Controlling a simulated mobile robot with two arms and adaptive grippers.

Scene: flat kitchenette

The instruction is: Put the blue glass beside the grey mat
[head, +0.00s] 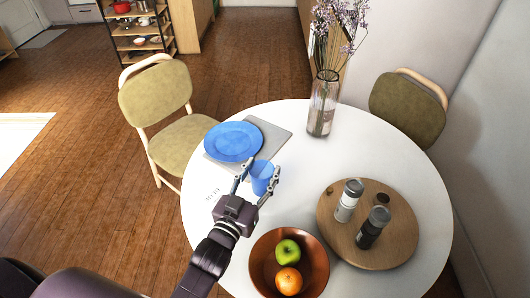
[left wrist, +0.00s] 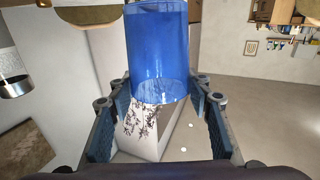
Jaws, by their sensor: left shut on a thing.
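The blue glass (head: 262,178) is a translucent blue tumbler, upright in the head view. My left gripper (head: 257,181) is shut on it, with a finger on either side. The glass also fills the upper middle of the left wrist view (left wrist: 157,50), between the two finger pads (left wrist: 163,105). The grey mat (head: 273,137) lies on the table, and the glass is at its near right side. Whether the glass touches the table or hangs just above it, I cannot tell. My right gripper is not in view.
A blue plate (head: 233,141) lies on the mat. A flower vase (head: 322,105) stands behind. A wooden round board (head: 386,249) with two shakers is to the right. A brown bowl (head: 262,265) of fruit is in front. White table (head: 302,190) is clear between glass and board.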

